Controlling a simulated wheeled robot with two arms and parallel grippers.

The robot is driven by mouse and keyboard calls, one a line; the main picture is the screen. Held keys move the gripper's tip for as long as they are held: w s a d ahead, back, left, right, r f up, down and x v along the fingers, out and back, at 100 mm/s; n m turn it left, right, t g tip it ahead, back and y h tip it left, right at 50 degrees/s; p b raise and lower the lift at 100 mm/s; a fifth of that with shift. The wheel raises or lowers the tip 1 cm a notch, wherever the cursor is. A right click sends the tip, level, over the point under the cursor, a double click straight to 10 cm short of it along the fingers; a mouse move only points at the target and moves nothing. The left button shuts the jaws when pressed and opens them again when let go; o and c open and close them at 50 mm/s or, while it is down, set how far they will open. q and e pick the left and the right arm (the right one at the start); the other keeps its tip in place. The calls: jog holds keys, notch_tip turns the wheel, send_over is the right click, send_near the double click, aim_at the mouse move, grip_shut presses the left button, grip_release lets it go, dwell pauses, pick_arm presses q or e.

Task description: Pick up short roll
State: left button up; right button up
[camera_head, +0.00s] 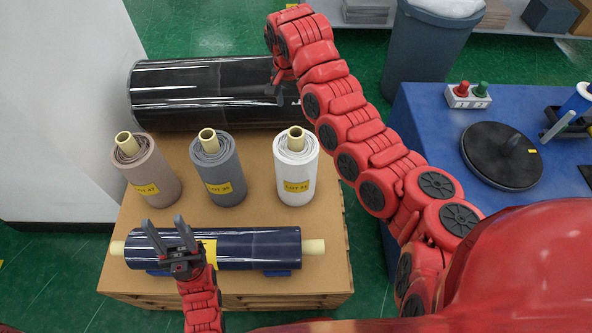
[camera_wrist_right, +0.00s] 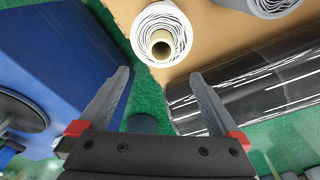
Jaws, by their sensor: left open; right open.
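Three short wrapped rolls stand upright on the pallet: a brown one (camera_head: 153,175), a grey one (camera_head: 219,175) and a white one (camera_head: 297,177), each with a yellow label and pale core. A longer dark blue roll (camera_head: 255,248) lies in front of them. My left gripper (camera_head: 165,226) is open and empty, above the left part of the dark blue roll. My right gripper (camera_head: 279,82) is raised over the right end of the black roll, behind the white roll. In the right wrist view it (camera_wrist_right: 160,76) is open and empty, with the white roll (camera_wrist_right: 147,42) beyond its fingertips.
A large black wrapped roll (camera_head: 190,92) lies at the back of the cardboard-topped pallet (camera_head: 325,215). A blue table (camera_head: 425,130) with a black disc (camera_head: 490,165) and a button box (camera_head: 468,100) stands to the right. A grey bin (camera_head: 420,55) stands behind.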

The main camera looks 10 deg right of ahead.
jog(key=b, duration=0.1)
send_near(296, 135)
jog(key=f, duration=0.1)
jog(key=s+f+p, duration=0.1)
jog(key=f+p, duration=0.1)
jog(key=shift+s+d+f, duration=0.15)
jog(key=shift+s, duration=0.15)
jog(key=shift+w+f+p, duration=0.1)
jog(key=shift+f+p, duration=0.1)
jog(key=shift+f, duration=0.85)
jog(key=shift+w+f+p, duration=0.15)
jog(key=shift+f, duration=0.9)
grip_shut()
